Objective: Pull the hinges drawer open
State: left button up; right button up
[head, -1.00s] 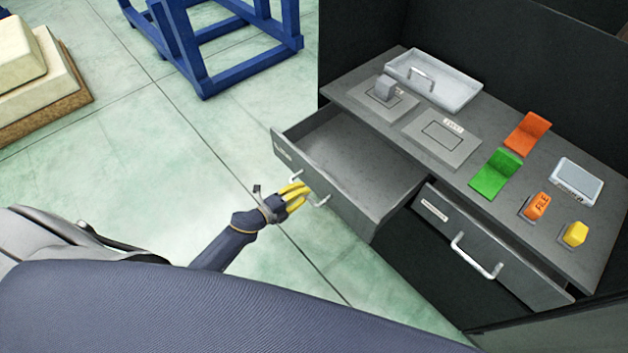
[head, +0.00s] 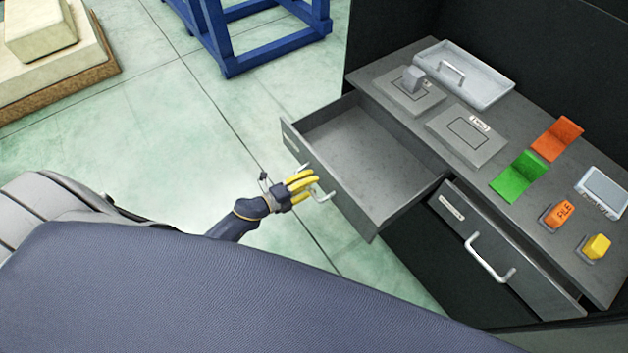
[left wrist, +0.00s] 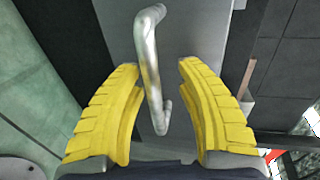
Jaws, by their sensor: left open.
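The left drawer (head: 366,161) of the grey cabinet stands pulled out, and its inside looks empty. The label on its front is too small to read. My left gripper (head: 306,184) is at this drawer's handle (head: 322,195). In the left wrist view, the yellow fingers of my left gripper (left wrist: 160,105) are open, one on each side of the metal handle (left wrist: 151,70), with gaps between. My right gripper is not in view.
The cabinet top (head: 400,65) carries a pale tray (head: 490,88), a green bracket (head: 518,174), an orange bracket (head: 557,138), an orange block (head: 558,213) and a yellow button (head: 597,246). A blue frame (head: 270,50) stands behind. The floor left of the drawer is clear.

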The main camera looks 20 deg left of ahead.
pick_arm(q)
jog(key=v, duration=1)
jog(key=shift+a, duration=0.15)
